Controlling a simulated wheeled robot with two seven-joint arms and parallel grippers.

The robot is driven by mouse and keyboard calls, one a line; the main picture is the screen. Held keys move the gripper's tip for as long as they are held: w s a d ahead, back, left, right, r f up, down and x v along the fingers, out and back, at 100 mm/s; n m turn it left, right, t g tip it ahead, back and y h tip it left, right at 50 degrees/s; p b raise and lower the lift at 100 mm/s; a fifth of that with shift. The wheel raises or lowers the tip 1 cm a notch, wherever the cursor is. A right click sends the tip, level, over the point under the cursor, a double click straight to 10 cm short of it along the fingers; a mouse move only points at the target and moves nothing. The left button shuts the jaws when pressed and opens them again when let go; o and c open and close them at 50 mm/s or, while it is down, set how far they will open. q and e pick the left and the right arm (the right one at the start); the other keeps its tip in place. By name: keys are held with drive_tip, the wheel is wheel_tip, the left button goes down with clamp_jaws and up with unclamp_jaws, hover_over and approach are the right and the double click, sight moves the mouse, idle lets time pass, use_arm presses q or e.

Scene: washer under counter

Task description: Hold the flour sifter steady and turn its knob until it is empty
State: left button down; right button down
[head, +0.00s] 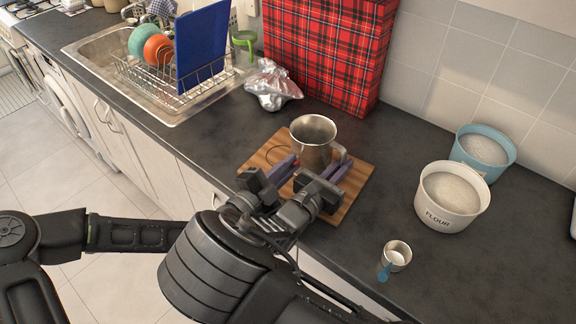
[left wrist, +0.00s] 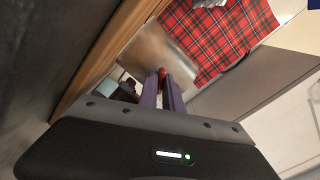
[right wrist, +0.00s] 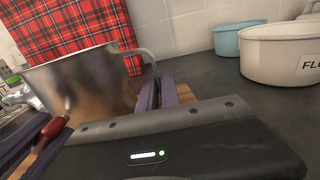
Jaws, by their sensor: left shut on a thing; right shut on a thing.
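The metal flour sifter (head: 313,131) stands upright over a wooden board (head: 354,187) on the counter; its base is hidden by my grippers. My left gripper (head: 283,168) is at the sifter's near left side, shut on its red-brown knob (left wrist: 162,73); the knob also shows in the right wrist view (right wrist: 52,128). My right gripper (head: 338,170) is at the sifter's right side, shut on its curved metal handle (right wrist: 148,56). The sifter's wall fills the left of the right wrist view (right wrist: 85,85). How much flour is inside cannot be told.
A white FLOUR tub (head: 447,213) and a blue tub (head: 484,166) of white powder stand at the right. A small metal cup (head: 397,254) with a blue-handled scoop is nearer. A red tartan box (head: 325,50) and crumpled foil (head: 272,84) stand behind. The sink is at the left.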

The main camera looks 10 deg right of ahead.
use_arm(q)
drive_tip(key=c, duration=1.5)
unclamp_jaws()
drive_tip(key=v, duration=1.2)
